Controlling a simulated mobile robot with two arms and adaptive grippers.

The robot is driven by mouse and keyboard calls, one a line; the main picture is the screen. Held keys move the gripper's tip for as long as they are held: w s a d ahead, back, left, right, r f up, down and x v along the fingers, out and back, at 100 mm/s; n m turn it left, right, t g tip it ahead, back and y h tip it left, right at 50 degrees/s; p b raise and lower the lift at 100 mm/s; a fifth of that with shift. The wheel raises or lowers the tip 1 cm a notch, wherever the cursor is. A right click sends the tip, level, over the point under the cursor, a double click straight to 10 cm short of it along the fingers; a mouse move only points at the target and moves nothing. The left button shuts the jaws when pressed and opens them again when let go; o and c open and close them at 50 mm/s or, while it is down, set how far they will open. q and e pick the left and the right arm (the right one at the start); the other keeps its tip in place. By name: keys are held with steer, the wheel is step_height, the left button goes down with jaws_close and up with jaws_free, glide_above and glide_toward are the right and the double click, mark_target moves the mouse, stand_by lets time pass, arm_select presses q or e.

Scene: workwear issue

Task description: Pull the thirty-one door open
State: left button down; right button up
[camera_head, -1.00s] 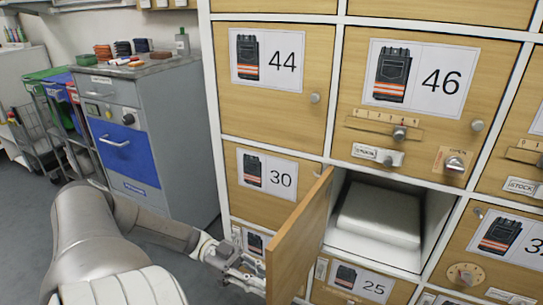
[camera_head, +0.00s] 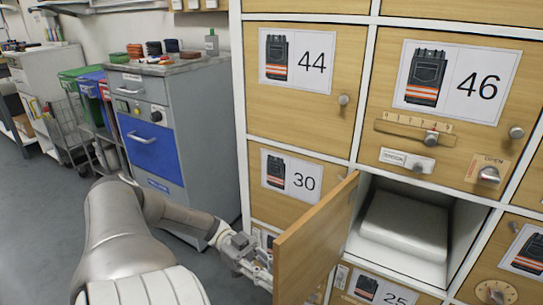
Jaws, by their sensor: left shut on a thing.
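The thirty-one door (camera_head: 312,245) is a light wood panel in the head view, between the door marked 30 and the compartments to the right. It stands swung out to the left, showing its inner side, so its number is hidden. The open compartment (camera_head: 402,262) behind it is white inside and holds a pale folded item (camera_head: 405,222). My left gripper (camera_head: 262,265) is at the outer face of the door, near its free edge. It is shut on the door's handle, though the fingertips and handle are mostly hidden behind the panel. My right gripper is out of view.
Closed doors marked 44 (camera_head: 303,85), 46 (camera_head: 445,100), 30 (camera_head: 285,185) and 25 (camera_head: 375,288) surround the opening. A grey cabinet with a blue front (camera_head: 152,148) stands at left, with coloured bins (camera_head: 92,95) beyond. Grey floor (camera_head: 40,220) is clear at lower left.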

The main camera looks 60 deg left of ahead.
arm_select(q)
steer(key=c, duration=1.3)
jaws_free()
steer(key=shift+a, duration=0.1)
steer(key=shift+v, duration=3.65)
steer(key=shift+s+f, duration=0.1)
